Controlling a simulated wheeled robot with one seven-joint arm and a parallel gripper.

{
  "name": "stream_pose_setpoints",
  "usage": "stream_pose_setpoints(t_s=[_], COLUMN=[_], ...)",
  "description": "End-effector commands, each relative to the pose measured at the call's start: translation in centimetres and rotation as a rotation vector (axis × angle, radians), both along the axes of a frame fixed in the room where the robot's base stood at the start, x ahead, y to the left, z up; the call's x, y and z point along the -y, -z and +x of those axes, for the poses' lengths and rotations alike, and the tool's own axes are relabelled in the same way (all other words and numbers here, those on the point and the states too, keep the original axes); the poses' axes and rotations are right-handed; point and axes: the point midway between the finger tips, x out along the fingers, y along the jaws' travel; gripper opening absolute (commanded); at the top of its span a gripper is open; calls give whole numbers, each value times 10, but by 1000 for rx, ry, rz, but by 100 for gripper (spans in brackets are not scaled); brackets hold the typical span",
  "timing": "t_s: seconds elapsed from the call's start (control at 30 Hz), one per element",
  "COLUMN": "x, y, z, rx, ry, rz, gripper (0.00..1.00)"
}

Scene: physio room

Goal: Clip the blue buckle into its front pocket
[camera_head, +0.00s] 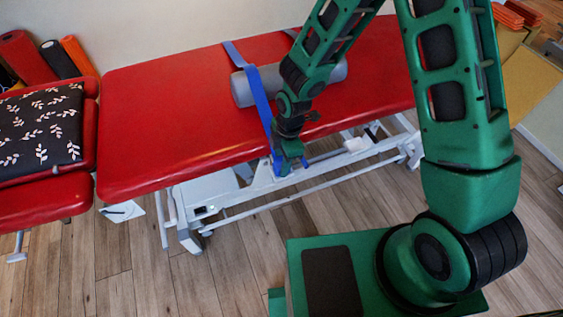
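A blue strap (261,98) runs over a grey bolster (243,90) on the red treatment table (160,110) and hangs down over the table's front edge. My gripper (291,165) is low at the front edge, right at the strap's lower end. Small blue parts show beside it. I cannot make out the blue buckle as a separate shape there, nor the front pocket; my gripper and wrist cover much of this spot. The fingers are too small and too hidden to tell whether they are open or shut on anything.
The table's white frame (290,192) and its rails lie just below my gripper. A red seat with a black leaf-patterned cushion (40,128) stands at the left. Wooden floor (110,275) is clear in front.

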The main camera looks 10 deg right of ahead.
Motion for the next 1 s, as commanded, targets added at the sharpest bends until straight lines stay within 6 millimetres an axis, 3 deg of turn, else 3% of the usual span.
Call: stream_pose_setpoints(t_s=[0.23,0.27,0.8,1.0], x=[2,2,10,12], y=[0,-2,-86,-104], z=[-2,-1,4,4], rx=[-5,-4,6,4], ry=[1,2,2,2], rz=[-1,-1,1,2], gripper=[49,53,53,53])
